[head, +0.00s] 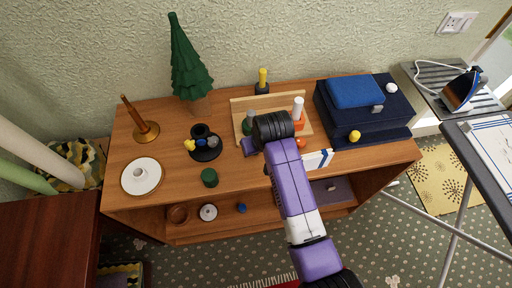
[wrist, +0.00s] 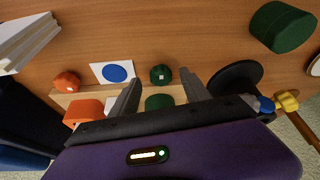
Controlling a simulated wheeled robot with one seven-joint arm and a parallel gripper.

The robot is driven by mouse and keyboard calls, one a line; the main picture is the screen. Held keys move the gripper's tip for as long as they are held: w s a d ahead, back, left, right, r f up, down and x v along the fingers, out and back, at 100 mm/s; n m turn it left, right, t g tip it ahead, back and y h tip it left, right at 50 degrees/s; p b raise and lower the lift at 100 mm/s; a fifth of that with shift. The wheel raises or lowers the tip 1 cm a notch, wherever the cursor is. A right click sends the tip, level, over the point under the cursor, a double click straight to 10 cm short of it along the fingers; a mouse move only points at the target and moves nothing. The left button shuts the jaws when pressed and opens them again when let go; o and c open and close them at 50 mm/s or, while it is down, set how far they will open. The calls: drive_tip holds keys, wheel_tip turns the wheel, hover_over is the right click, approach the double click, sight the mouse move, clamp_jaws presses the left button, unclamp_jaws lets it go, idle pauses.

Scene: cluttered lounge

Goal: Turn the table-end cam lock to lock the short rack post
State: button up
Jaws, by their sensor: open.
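The light wooden rack (head: 238,103) stands on the table, with a grey-topped green post (head: 250,117) and a taller white post in an orange base (head: 298,108). In the wrist view, a small dark green knob with a pale mark (wrist: 161,75) and an orange knob (wrist: 66,82) sit at the rack's edge, with a blue-dot card (wrist: 113,72) between them. My gripper (wrist: 162,78) is open and empty, its fingers on either side of the green knob in the picture; contact cannot be told. In the head view my wrist hides that knob.
A black dish (head: 205,152), a green cylinder (head: 209,177) and a white plate (head: 142,176) lie to the left. A dark blue case (head: 372,108) stands right of the rack. A white-and-blue item (head: 318,160) lies beside my arm.

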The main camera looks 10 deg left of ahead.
drive_tip(key=shift+w+a+f, duration=0.2)
drive_tip(key=shift+w+f, duration=0.05)
drive_tip(key=shift+f, duration=0.4)
clamp_jaws()
drive_tip(key=m, duration=0.1)
drive_tip(key=m+h+p, duration=0.1)
drive_tip(key=m, duration=0.1)
drive_tip(key=shift+a+m, duration=0.25)
drive_tip(key=shift+m, duration=0.05)
drive_tip(key=shift+a+m+t+h, duration=0.15)
drive_tip(key=shift+m+h, duration=0.3)
drive_tip(key=shift+m, duration=0.55)
drive_tip(key=shift+m+t+h, duration=0.15)
drive_tip(key=shift+m+h, duration=0.3)
drive_tip(key=shift+m, duration=0.55)
